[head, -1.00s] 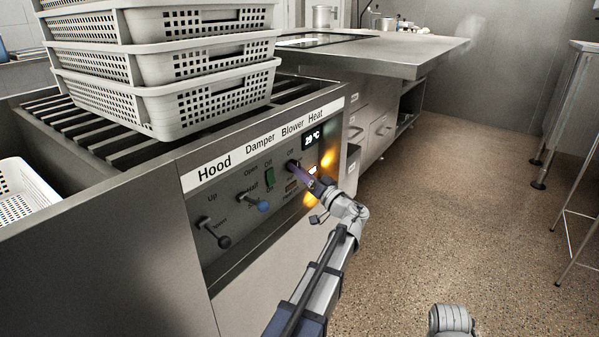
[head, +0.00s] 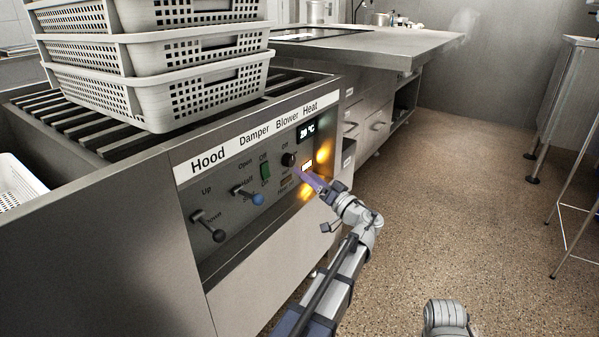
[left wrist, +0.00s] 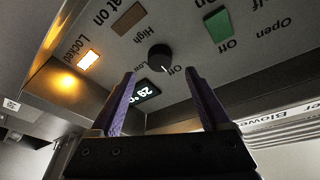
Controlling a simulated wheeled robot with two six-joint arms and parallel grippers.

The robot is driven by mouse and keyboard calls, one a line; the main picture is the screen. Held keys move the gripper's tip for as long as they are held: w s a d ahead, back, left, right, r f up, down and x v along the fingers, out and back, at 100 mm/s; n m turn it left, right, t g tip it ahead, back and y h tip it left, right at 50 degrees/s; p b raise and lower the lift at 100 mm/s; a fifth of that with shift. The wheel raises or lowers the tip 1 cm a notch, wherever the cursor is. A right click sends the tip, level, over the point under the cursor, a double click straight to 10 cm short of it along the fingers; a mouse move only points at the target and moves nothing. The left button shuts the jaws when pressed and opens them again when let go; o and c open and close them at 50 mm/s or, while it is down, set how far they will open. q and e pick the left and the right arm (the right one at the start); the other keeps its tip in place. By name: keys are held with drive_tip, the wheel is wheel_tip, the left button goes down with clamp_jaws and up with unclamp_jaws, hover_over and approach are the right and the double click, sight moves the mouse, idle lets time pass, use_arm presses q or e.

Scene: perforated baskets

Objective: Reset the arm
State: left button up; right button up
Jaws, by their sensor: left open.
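My left gripper (head: 308,178) is in front of the control panel (head: 240,222), near the black heat knob (head: 289,159). In the left wrist view its two purple fingers (left wrist: 160,105) are open and apart, with nothing between them. The knob also shows there (left wrist: 160,58), beyond the fingertips and clear of them. The temperature display (head: 306,131) is lit. My right gripper is not in view; only a grey part of my own body shows at the bottom right.
The panel also carries a green switch (head: 265,171), a blue-tipped damper lever (head: 248,195) and a black hood lever (head: 208,227). Stacked white perforated baskets (head: 160,95) stand on the slatted top. A steel table (head: 400,48) is behind.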

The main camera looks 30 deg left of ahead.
use_arm(q)
drive_tip(key=shift+v, duration=0.85)
drive_tip(key=s+d+f+m+g+h+p, duration=0.3)
drive_tip(key=s+d+f+m+h+p, duration=0.2)
drive_tip(key=s+d+f+h+p, duration=0.45)
drive_tip(key=s+d+m+g+h+p, duration=0.2)
drive_tip(key=s+d+m+h+p, duration=0.15)
drive_tip(key=s+d, duration=0.55)
drive_tip(key=s+d+m+g+h+p, duration=0.1)
drive_tip(key=s+d+m+h+p, duration=0.35)
drive_tip(key=d, duration=0.65)
wheel_tip(320, 180, up, 37)
drive_tip(key=s+n+p, duration=0.1)
drive_tip(key=p, duration=3.6)
drive_tip(key=shift+s+d+r+h, duration=0.25)
drive_tip(key=shift+s+h, duration=0.05)
drive_tip(key=shift+h, duration=0.15)
